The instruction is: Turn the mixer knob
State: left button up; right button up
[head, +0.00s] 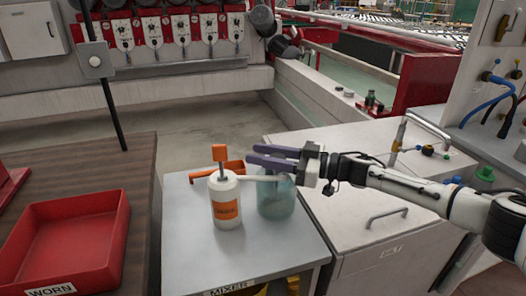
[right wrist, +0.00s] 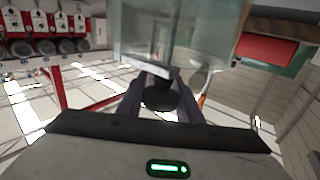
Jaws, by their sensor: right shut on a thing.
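The mixer's clear teal-tinted vessel (head: 276,202) stands on the grey table marked MIXER (head: 255,262). In the right wrist view the clear vessel (right wrist: 150,35) fills the top middle. A dark round knob (right wrist: 160,98) sits just below it, between my fingers. My right gripper (head: 252,155) has purple fingers, level above the vessel and pointing left. It is shut on the knob, which the fingers and wrist hide in the head view. My left gripper is not in view.
A red WORN bin (head: 92,262) sits on the brown bench at left. A white cabinet (head: 345,222) is at right.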

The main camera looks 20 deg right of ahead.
jog(key=o, duration=1)
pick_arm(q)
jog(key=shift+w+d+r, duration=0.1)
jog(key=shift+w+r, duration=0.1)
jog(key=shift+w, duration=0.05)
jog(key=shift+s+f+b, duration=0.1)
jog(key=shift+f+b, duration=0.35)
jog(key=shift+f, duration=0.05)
pick_arm(e)
jog(key=v, duration=1)
jog(key=shift+d, duration=0.15)
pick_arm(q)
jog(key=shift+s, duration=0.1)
pick_arm(e)
jog(key=shift+s+f, duration=0.1)
